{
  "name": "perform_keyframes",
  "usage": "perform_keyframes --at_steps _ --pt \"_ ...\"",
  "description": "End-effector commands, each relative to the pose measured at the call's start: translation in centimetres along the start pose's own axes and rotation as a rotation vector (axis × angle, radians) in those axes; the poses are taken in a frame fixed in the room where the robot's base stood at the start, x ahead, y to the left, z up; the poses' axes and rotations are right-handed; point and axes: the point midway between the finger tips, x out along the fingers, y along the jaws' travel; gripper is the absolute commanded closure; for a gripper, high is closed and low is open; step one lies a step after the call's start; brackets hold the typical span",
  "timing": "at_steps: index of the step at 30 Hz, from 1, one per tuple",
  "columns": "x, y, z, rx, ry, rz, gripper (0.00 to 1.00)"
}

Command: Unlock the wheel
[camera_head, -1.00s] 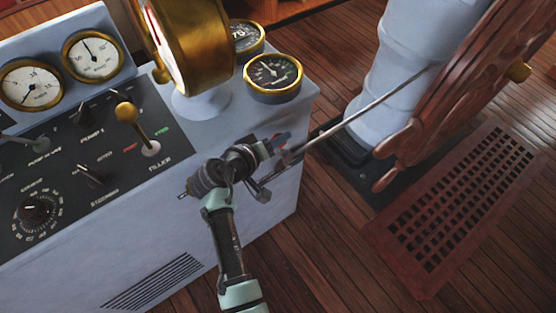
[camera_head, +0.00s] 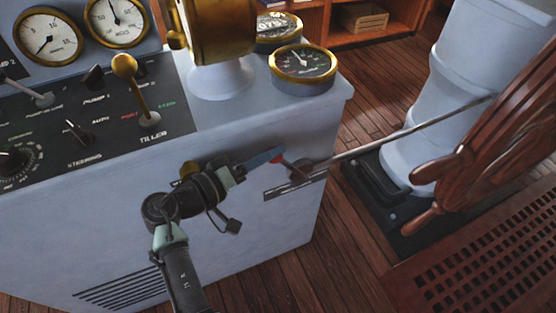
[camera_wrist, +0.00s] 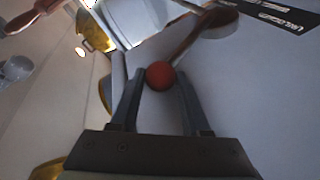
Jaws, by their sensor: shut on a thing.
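My gripper (camera_head: 270,158) is at the side of the blue-grey console, its fingers closed around the red ball knob (camera_wrist: 160,75) of a lever. The knob also shows as a red tip in the head view (camera_head: 278,156). The lever's arm (camera_wrist: 190,40) runs from the knob to a round pivot (camera_head: 301,171) on the console side. A dark label plate (camera_head: 284,188) lies below the pivot; in the wrist view, part of the plate (camera_wrist: 285,18) reads like "UNLOCKED". The wooden wheel (camera_head: 500,130) stands at the right, on a pale pedestal (camera_head: 455,85).
A thin metal rod (camera_head: 400,131) runs from the pivot area toward the pedestal. The console top carries a brass instrument (camera_head: 225,30), gauges (camera_head: 303,65) and a brass tiller lever (camera_head: 131,80). A floor grating (camera_head: 490,255) lies below the wheel. Wooden floor shows between console and pedestal.

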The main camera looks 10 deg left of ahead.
Motion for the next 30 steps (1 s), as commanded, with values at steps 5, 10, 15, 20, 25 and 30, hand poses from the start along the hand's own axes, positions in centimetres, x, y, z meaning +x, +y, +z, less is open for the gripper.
perform_keyframes --at_steps 5,10,15,20,25,30 --pt "-0.04 -0.12 0.12 -0.004 -0.003 0.009 1.00" --pt "-0.08 -0.15 0.15 -0.005 -0.004 0.008 1.00" --pt "-0.11 -0.21 0.18 -0.006 -0.005 0.006 0.45" --pt "-0.13 -0.20 0.10 -0.005 -0.002 0.005 0.42" --pt "-0.15 -0.19 0.04 -0.004 -0.001 0.005 0.42" --pt "-0.11 -0.08 0.01 -0.003 -0.001 0.004 0.42"
